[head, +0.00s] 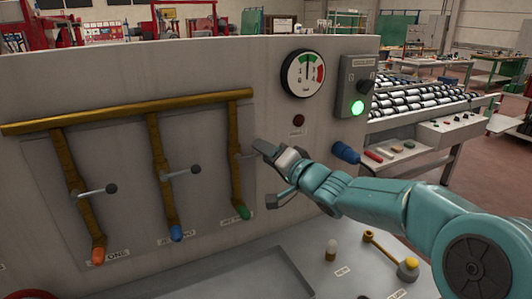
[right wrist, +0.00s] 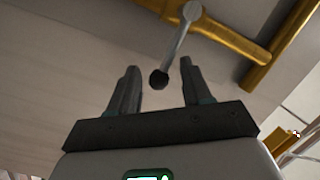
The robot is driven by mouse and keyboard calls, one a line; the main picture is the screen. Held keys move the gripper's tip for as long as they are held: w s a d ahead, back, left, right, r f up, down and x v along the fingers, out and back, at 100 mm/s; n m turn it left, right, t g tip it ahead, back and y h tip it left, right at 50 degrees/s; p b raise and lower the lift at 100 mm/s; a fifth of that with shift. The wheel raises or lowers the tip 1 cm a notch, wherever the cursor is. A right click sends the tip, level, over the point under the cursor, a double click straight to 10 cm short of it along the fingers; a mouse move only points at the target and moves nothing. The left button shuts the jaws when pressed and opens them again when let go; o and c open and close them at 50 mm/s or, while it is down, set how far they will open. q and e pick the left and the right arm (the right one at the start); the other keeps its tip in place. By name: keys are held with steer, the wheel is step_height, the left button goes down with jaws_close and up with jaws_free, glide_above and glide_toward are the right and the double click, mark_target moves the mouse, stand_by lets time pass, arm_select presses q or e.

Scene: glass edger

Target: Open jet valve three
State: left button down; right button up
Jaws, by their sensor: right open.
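Three brass pipes hang from a brass header (head: 130,108) on the grey panel, each with a lever. The third pipe (head: 235,160) ends in a green nozzle (head: 243,212); its lever (head: 243,156) is mostly hidden behind my right gripper (head: 267,175). In the right wrist view the grey lever (right wrist: 178,45) hangs down with its black knob (right wrist: 159,79) between the two open fingers (right wrist: 159,72), with a gap on each side. The first lever (head: 95,191) and second lever (head: 180,173) stick out to the right. My left gripper is not in view.
A pressure gauge (head: 303,74) and a switch box (head: 356,86) with a lit green lamp sit above my right arm. A blue knob (head: 345,152) sticks out close to the arm. A roller conveyor (head: 425,100) stands at the right. A ledge with small fittings lies below.

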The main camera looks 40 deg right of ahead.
steer(key=shift+w, duration=0.35)
jaws_close()
